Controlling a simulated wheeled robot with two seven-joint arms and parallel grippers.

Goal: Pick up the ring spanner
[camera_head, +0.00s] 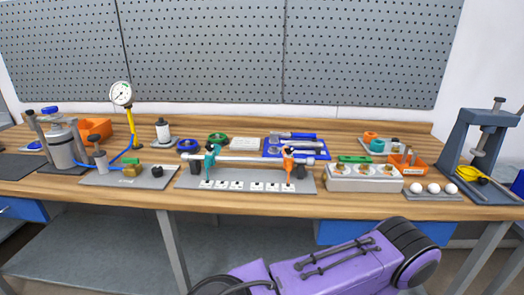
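A blue tray (268,154) lies at the middle back of the wooden workbench. Several long metal and blue-handled tools (297,136) lie in it, roughly side by side and pointing left to right. They are too small in the picture to tell which one is the ring spanner, or whether it is among them. Neither of my grippers shows in the head view.
In front of the tray, a grey plate (188,181) carries a long white shaft (240,160) on clamps. A press (482,140) is at far right, a gauge (121,93) at left.

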